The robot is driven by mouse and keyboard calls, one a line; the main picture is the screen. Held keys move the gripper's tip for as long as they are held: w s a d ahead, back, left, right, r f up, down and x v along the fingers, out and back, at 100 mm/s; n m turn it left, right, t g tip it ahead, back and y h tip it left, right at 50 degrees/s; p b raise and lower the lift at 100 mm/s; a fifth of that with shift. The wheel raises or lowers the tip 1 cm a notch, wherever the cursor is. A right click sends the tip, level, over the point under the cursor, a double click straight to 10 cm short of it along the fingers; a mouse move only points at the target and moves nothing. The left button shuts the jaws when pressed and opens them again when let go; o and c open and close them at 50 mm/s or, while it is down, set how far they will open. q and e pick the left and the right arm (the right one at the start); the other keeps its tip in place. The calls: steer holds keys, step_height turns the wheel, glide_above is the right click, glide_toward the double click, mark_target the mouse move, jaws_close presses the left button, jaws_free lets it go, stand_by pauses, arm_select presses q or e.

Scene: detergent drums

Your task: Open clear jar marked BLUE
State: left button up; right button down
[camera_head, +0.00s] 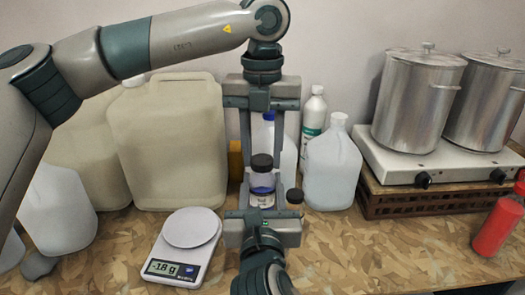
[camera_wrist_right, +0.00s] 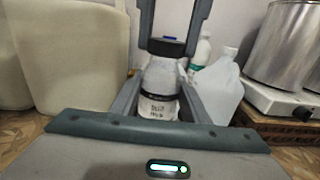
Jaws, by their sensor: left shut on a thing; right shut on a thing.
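A small clear jar (camera_head: 262,183) with a black lid (camera_head: 262,162) stands upright in the middle of the table. Its pale label is too small to read surely; the jar (camera_wrist_right: 160,82) and lid (camera_wrist_right: 165,47) also show in the right wrist view. My left gripper (camera_head: 262,158) reaches down from above, shut on the lid. My right gripper (camera_head: 262,197) reaches in from the front, shut on the jar body. The lid sits on the jar's neck; I cannot tell whether it is loose.
A scale (camera_head: 180,250) reading -1.8 g stands front left. Big cream drums (camera_head: 168,145) fill the back left. A dark cap (camera_head: 294,196) is just right of the jar, before a clear jug (camera_head: 332,170). Steel pots (camera_head: 415,100) and a red bottle (camera_head: 498,225) are at right.

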arm_select(q)
steer(key=n, duration=0.6)
steer(key=shift+w, duration=0.15)
steer(key=n, duration=0.5)
steer(key=shift+r, duration=0.3)
steer(key=shift+r, duration=0.35)
steer(key=shift+r, duration=0.6)
steer(key=shift+r, duration=1.9)
